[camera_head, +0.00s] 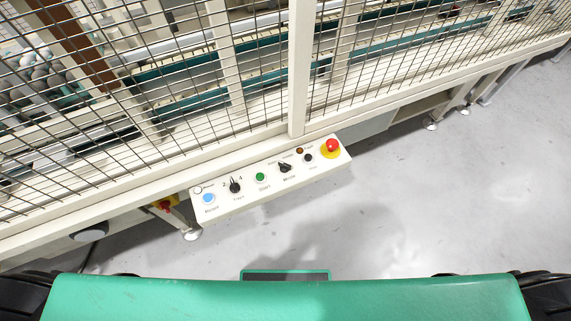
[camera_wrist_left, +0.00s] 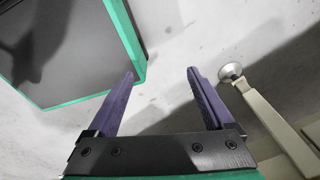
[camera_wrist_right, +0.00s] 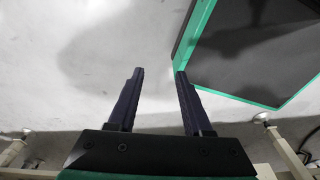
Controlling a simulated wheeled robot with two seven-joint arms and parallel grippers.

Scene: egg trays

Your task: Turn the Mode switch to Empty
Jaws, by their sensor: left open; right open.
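The Mode switch (camera_head: 285,168) is a black rotary knob on the pale control panel (camera_head: 225,206), which is fixed to the front of the fenced machine. Its label lies just below it; the small position words above are too blurred to read, so I cannot tell its setting. My left gripper (camera_wrist_left: 160,72) is open and empty over bare floor in the left wrist view. My right gripper (camera_wrist_right: 159,73) is open and empty over floor in the right wrist view. Neither gripper shows in the head view, and neither is at the panel.
The panel also carries a blue button (camera_head: 208,198), the black Trays knob (camera_head: 235,187), a green Start button (camera_head: 260,177), a small black control (camera_head: 308,158) and a red emergency stop (camera_head: 332,146). Wire mesh fencing (camera_head: 190,75) rises behind. The floor (camera_head: 440,190) at right is clear.

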